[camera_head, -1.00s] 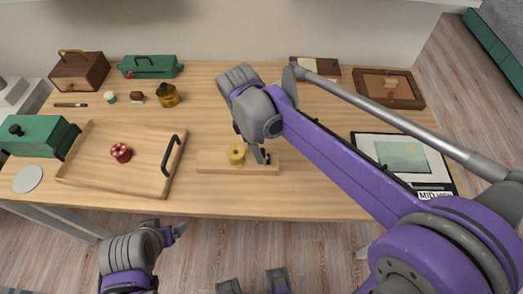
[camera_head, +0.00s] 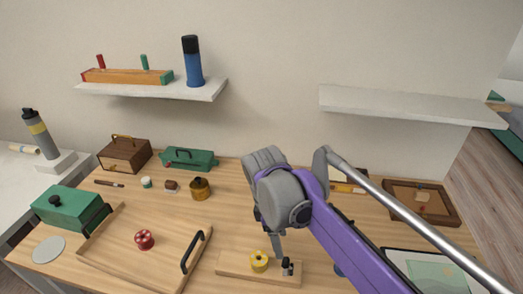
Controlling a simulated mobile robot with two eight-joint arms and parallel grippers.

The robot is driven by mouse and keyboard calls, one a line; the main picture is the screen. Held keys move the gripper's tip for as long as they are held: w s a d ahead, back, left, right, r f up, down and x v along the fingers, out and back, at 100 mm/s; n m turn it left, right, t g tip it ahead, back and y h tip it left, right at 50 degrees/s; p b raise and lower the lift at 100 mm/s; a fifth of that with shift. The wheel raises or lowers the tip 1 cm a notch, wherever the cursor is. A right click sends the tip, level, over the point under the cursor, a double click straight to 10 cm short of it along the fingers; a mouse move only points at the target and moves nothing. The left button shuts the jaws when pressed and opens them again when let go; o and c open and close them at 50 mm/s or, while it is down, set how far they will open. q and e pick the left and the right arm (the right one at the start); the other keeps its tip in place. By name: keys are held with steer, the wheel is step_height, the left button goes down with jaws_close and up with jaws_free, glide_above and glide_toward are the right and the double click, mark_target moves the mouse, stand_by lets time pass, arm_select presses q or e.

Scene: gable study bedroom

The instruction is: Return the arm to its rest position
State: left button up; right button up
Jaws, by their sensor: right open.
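My right arm (camera_head: 340,235) reaches in from the lower right. Its gripper (camera_head: 269,236) is open and points down above the far edge of a small wooden board (camera_head: 233,264). A yellow spool (camera_head: 259,261) stands on the board, just below the gripper and apart from the fingers as far as I can see. A small dark post (camera_head: 288,267) stands beside the spool. The wrist partly hides the fingers. My left gripper is not in view.
A wooden tray (camera_head: 115,262) with a red spool (camera_head: 144,240) lies to the left. A green box (camera_head: 70,211), a brass pot (camera_head: 200,189) and a framed wooden tray (camera_head: 440,212) are on the table. Two white wall shelves (camera_head: 130,91) (camera_head: 410,107) hang above it.

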steer(key=s+d+f+m+t, duration=0.2)
steer(key=s+d+f+m, duration=0.1)
steer(key=s+m, duration=0.1)
steer(key=s+d+f+m+t+y+p, duration=0.1)
steer(key=s+d+f+m+t, duration=0.1)
steer(key=s+m, duration=0.3)
steer(key=s+d+f+m+t+y+p, duration=0.1)
steer(key=s+d+f+m+t, duration=0.1)
steer(key=s+d+f+m, duration=0.2)
steer(key=shift+s+d+f+m, duration=0.1)
steer(key=shift+s+f+m, duration=0.2)
steer(key=shift+s+m, duration=0.55)
steer(key=shift+w, duration=0.2)
